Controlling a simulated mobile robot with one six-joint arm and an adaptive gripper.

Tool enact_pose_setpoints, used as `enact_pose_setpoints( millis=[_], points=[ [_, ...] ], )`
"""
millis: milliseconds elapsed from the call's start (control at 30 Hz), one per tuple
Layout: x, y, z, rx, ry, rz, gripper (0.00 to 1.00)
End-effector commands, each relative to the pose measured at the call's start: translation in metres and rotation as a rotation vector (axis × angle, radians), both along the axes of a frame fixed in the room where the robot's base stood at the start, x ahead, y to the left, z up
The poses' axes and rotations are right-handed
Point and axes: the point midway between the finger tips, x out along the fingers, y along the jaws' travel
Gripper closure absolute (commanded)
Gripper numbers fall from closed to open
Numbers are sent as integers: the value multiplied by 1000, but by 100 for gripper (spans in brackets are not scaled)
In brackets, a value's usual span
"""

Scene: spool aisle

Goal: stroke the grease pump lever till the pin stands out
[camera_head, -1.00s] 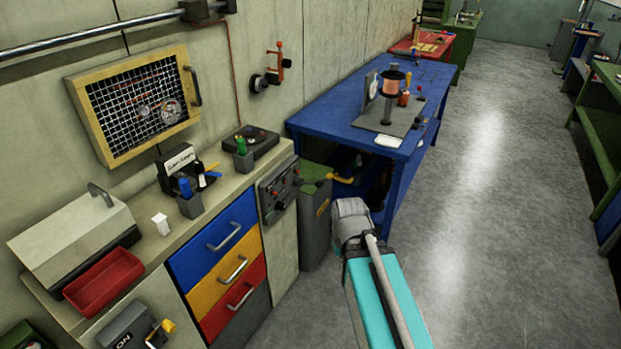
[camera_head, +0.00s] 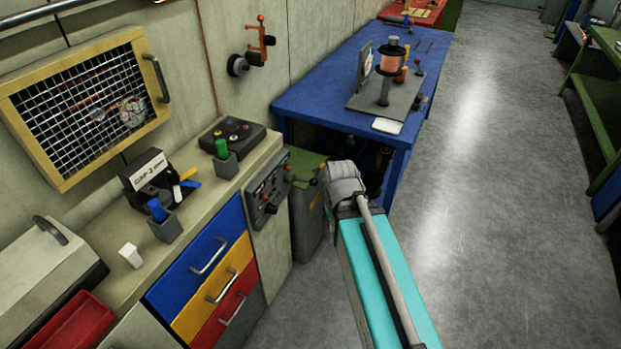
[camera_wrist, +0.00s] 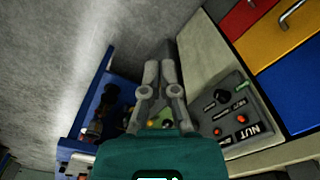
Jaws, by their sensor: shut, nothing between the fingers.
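Behind the fingers, a small green and yellow patch (camera_wrist: 158,121) shows, too small to identify. In the head view my wrist is in front of the floor unit's right side, and the fingertips are hidden.
The drawer cabinet (camera_head: 205,275) with a control panel (camera_head: 268,188) stands close on the left. The blue table (camera_head: 335,65) with a spool stand (camera_head: 386,85) is beyond. An orange wall fitting (camera_head: 264,42) hangs above. The grey floor (camera_head: 490,200) on the right is clear.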

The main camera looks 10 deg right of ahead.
Motion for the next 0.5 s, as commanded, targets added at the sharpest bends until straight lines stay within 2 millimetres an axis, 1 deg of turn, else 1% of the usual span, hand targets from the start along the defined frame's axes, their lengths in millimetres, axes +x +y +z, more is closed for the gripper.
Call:
enact_pose_setpoints(
  millis=[367,500],
  points=[
    [0,0,0,0,0,0,100],
    [4,0,0,1,0,-15,100]
  ],
)
